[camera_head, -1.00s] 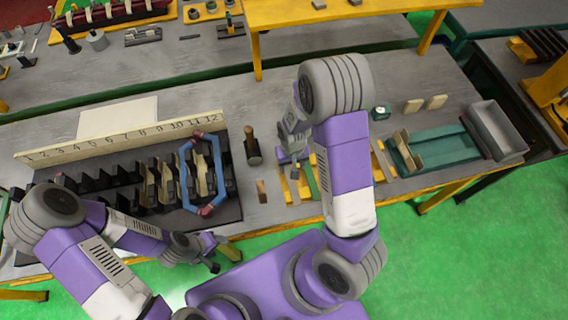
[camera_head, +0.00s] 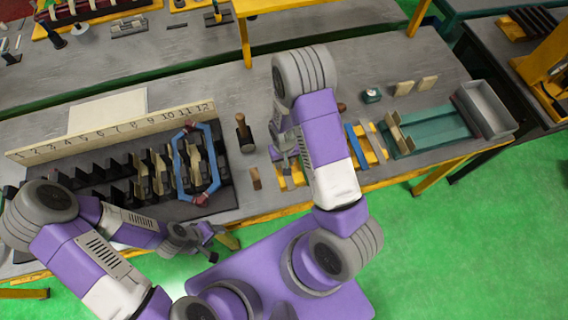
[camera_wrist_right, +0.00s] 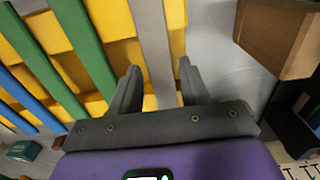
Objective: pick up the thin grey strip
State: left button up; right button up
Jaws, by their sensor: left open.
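The thin grey strip (camera_wrist_right: 152,35) lies across the yellow rack (camera_wrist_right: 117,20) in the right wrist view. My right gripper (camera_wrist_right: 158,78) is open, with one finger on each side of the strip and visible gaps to it. In the head view my right gripper (camera_head: 285,155) is over the left end of the yellow rack (camera_head: 291,181), and my arm hides much of the rack. My left gripper (camera_head: 210,236) is open and empty at the table's front edge, away from the rack.
Green strips (camera_wrist_right: 88,45) and blue strips (camera_wrist_right: 35,100) lie left of the grey strip in the wrist view. A brown block (camera_wrist_right: 278,38) stands close to the right. In the head view, a black fixture with a blue frame (camera_head: 180,160) is left, and a green tray (camera_head: 435,125) is right.

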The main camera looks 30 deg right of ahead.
grip_shut()
